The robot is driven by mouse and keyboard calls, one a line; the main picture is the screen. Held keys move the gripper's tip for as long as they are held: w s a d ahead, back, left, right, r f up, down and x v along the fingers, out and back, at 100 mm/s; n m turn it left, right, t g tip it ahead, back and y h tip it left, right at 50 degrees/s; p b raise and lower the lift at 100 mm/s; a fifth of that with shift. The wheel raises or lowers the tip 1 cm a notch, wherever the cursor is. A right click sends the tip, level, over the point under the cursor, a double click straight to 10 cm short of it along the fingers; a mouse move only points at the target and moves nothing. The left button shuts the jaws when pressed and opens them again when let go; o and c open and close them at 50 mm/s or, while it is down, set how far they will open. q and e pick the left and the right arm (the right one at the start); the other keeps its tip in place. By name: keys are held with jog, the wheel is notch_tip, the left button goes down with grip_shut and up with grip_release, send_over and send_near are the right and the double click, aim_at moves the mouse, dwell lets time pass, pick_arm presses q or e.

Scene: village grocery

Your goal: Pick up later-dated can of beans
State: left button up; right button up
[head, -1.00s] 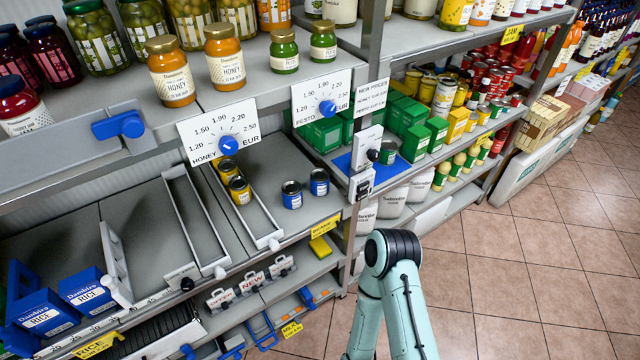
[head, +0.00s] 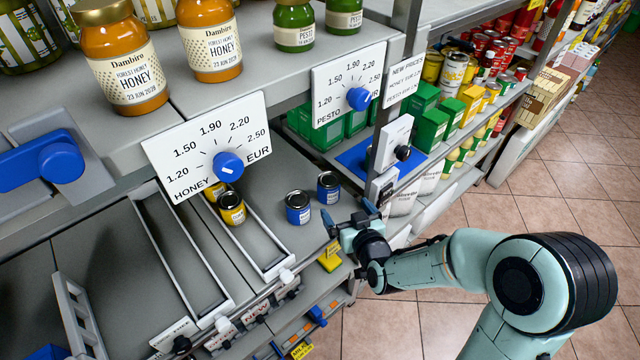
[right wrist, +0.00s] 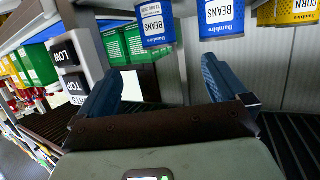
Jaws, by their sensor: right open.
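Two blue bean cans stand on the middle shelf in the head view: the left can (head: 298,207) and the right can (head: 328,187), a little apart. In the right wrist view, two blue labels reading BEANS show at the top, on one can (right wrist: 155,25) and another (right wrist: 222,18). The small dates are too unclear to compare. My right gripper (head: 348,215) is open and empty at the shelf's front edge, just in front of the right can. Its two blue fingers also show in the right wrist view (right wrist: 162,88), apart, with nothing between them. My left gripper is out of view.
Yellow corn cans (head: 231,207) stand left of the bean cans, by a grey divider tray (head: 262,262). A honey price dial (head: 210,148) overhangs them. A post with a switch box (head: 392,143) stands right of the beans. Green boxes (head: 432,127) lie beyond it.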

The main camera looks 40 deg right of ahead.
aim_at(333, 189)
jog(key=x, duration=1.3)
jog(key=shift+s, duration=0.1)
jog(key=c, duration=1.2)
jog(key=shift+c, duration=0.5)
jog(key=shift+r, duration=0.1)
